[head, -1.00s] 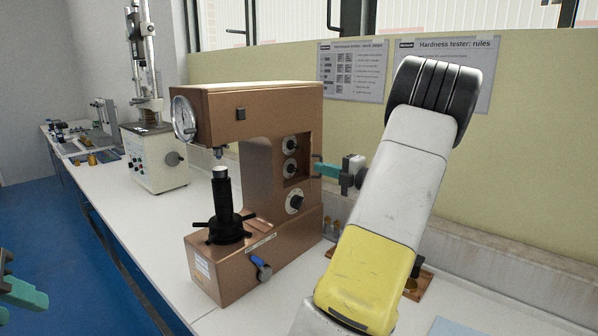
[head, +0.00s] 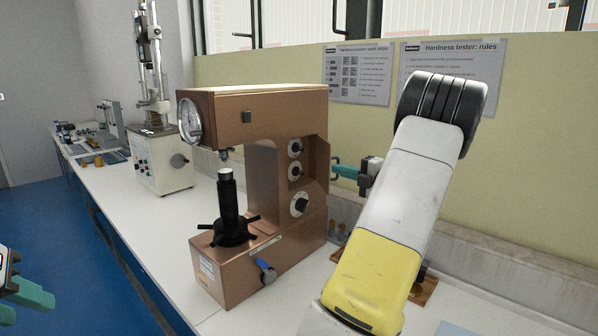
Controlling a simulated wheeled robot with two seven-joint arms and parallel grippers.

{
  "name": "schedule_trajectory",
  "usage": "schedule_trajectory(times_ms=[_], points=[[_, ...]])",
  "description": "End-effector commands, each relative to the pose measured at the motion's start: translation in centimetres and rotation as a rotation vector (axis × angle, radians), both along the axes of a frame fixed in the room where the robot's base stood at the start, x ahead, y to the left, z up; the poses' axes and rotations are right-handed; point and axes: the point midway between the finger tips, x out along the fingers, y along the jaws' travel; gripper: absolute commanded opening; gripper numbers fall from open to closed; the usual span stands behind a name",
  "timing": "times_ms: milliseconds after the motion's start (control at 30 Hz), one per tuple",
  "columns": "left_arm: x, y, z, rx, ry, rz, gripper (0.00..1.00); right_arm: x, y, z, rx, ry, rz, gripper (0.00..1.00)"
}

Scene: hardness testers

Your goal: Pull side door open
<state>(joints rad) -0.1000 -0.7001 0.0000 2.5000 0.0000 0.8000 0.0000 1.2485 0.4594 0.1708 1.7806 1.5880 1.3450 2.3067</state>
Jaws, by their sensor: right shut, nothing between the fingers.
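The copper-brown hardness tester (head: 262,112) stands on the white bench in the middle of the head view. Its right side, with the side door, is turned mostly away, so the door's face is hidden. A small dark handle (head: 333,161) shows just past the tester's right edge. My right gripper (head: 337,168) is shut, its teal fingertips at this handle, with nothing seen between them. Whether they touch or hook it I cannot tell. My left gripper (head: 20,302) is partly in view at the lower left, fingers apart and empty, away from the tester.
A tall light-coloured tester (head: 163,160) stands farther back on the bench (head: 132,222). The wall with two posters (head: 357,75) is behind my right arm. The bench before the brown tester is narrow.

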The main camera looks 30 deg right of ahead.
Motion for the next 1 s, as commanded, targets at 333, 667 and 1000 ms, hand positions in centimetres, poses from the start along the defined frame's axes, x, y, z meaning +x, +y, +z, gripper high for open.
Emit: schedule_trajectory(times_ms=[333,667,1000], points=[[0.0,0.0,0.0,0.000,0.000,0.000,0.36,0.1,-5.2,0.0,-0.002,-0.002,-0.001,0.00],[0.0,0.0,0.0,0.000,0.000,0.000,0.36,1.5,-9.2,0.0,-0.001,-0.002,0.000,0.00],[0.0,0.0,0.0,0.000,0.000,0.000,0.36,2.8,-11.3,0.0,0.000,-0.002,0.003,0.00]])
